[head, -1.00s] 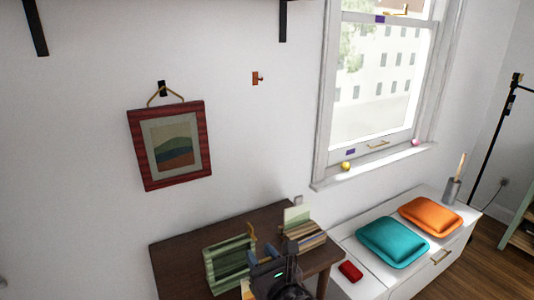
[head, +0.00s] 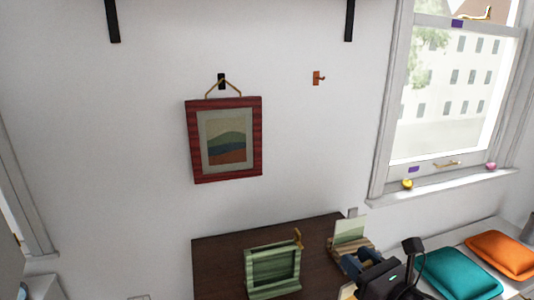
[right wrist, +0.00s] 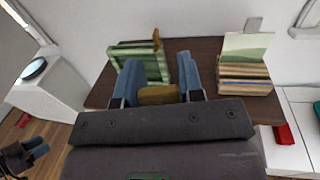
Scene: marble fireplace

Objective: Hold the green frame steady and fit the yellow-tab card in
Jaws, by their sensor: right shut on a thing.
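The green frame (head: 272,285) stands on the dark wooden table, with a gold latch-like piece (head: 298,238) at its top right corner. It also shows in the right wrist view (right wrist: 150,50), beyond my fingers. My right gripper (right wrist: 158,93) is shut on the mustard-yellow tab (right wrist: 157,97), between its blue fingers. In the head view a bit of a pale and yellow piece (head: 347,292), likely the yellow-tab card, shows below the gripper, right of the frame. Most of the card is hidden. My left gripper (right wrist: 36,146) shows only at the lower left of the wrist view, away from the table.
A wooden rack (right wrist: 245,80) holding a pale green card (head: 350,231) stands on the table's right. Teal (head: 458,274) and orange (head: 502,254) cushions lie on the white cabinet.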

